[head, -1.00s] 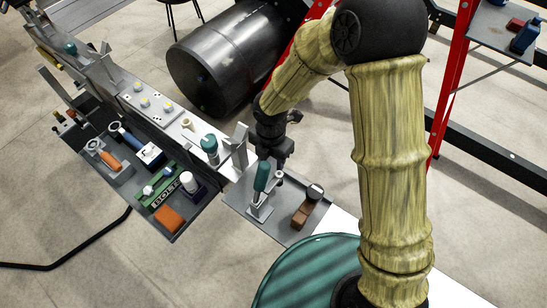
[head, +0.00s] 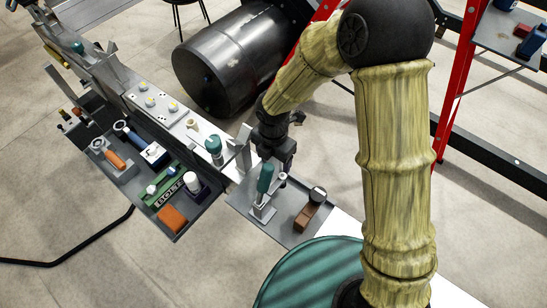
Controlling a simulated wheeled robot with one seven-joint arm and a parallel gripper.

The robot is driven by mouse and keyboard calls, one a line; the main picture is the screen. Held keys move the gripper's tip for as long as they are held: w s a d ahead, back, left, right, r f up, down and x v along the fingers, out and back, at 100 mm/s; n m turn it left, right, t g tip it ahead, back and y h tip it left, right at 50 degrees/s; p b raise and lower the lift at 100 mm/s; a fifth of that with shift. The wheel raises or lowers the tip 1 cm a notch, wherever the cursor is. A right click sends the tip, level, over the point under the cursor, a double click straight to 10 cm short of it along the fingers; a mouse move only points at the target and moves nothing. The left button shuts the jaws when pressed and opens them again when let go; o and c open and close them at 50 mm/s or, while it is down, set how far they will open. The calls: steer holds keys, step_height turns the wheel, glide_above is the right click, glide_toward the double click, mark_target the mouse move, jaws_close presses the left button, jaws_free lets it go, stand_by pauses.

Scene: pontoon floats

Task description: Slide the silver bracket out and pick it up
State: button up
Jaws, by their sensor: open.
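A silver-grey upright bracket-like piece (head: 243,148) stands at the near end of the long grey bench, just left of my gripper. I cannot tell for certain that it is the task's bracket, as other grey angled plates (head: 60,84) stand farther along the bench. My gripper (head: 277,163) points down over the small grey tray, beside a teal-handled tool (head: 265,180). It is open with nothing seen in it. Its fingertips are small and partly hidden, so contact with the bracket or the tool is unclear.
The small grey tray (head: 285,232) also holds a brown block (head: 307,215). A dark tray (head: 178,236) at left holds several tools and an orange block (head: 173,217). A dark drum (head: 225,65) lies behind the bench (head: 150,103). Red frame legs (head: 455,90) stand at right.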

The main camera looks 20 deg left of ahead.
step_height(320, 180, up, 12)
steer(key=shift+f, duration=0.15)
steer(key=shift+d, duration=0.1)
stand_by(0.6)
steer(key=shift+w+d+f+m, duration=0.1)
steer(key=shift+w+d+m, duration=0.05)
steer(key=shift+d+m, duration=0.2)
steer(key=s+d+f+m+t+b, duration=0.1)
steer(key=d+m, duration=1.2)
steer(key=m, duration=0.2)
steer(key=s+d+f+m+t+b, duration=0.1)
steer(key=s+d+f+m+b, duration=0.1)
steer(key=d+m, duration=1.1)
steer(key=m, duration=0.3)
steer(key=shift+s+d+t, duration=0.15)
steer(key=shift+s+t, duration=0.1)
steer(key=shift+t, duration=0.05)
